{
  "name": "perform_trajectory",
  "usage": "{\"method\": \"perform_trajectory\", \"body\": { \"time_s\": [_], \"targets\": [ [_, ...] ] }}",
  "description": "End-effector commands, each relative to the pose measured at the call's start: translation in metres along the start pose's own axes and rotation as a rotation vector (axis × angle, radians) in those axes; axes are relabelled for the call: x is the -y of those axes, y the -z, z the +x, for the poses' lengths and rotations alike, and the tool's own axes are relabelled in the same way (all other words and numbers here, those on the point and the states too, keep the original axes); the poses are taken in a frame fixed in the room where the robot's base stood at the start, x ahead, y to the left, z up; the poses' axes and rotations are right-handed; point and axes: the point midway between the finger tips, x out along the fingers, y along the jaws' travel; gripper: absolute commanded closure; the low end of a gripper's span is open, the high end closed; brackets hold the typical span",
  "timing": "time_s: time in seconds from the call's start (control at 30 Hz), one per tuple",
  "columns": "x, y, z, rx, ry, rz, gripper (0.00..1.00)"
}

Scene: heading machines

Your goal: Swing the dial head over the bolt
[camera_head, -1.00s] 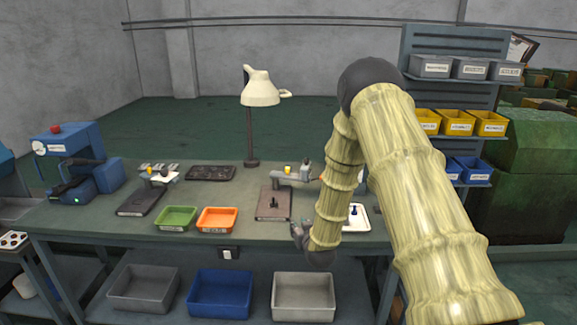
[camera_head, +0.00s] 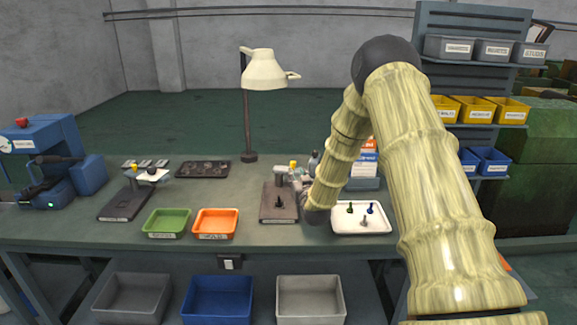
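A brown base plate (camera_head: 267,214) lies on the bench with a small dark bolt (camera_head: 279,202) standing upright on it. A grey rounded part, probably the dial head (camera_head: 314,160), shows right of the knob, not over the bolt; my arm partly hides this area. My gripper (camera_head: 299,187) is beside the plate's right edge, close to the gauge arm. Its fingers are small and partly hidden, so contact and opening cannot be told.
Green (camera_head: 167,223) and orange (camera_head: 215,223) trays sit front left. A lamp (camera_head: 250,120) stands behind. A similar stand (camera_head: 123,204) and a blue machine (camera_head: 50,160) are further left.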

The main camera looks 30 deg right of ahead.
Motion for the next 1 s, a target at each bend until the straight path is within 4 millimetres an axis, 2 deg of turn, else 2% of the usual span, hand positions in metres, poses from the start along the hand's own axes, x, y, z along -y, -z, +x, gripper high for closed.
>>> {"method": "perform_trajectory", "body": {
  "time_s": [0.2,0.6,0.8,1.0],
  "targets": [
    [-0.008,0.003,0.026,0.000,-0.008,-0.001,0.72],
    [-0.006,0.002,0.085,0.001,-0.006,0.000,0.72],
    [-0.005,0.000,0.099,0.002,-0.005,0.000,0.72],
    [-0.004,0.000,0.102,0.001,-0.004,0.000,0.72]
  ]
}}
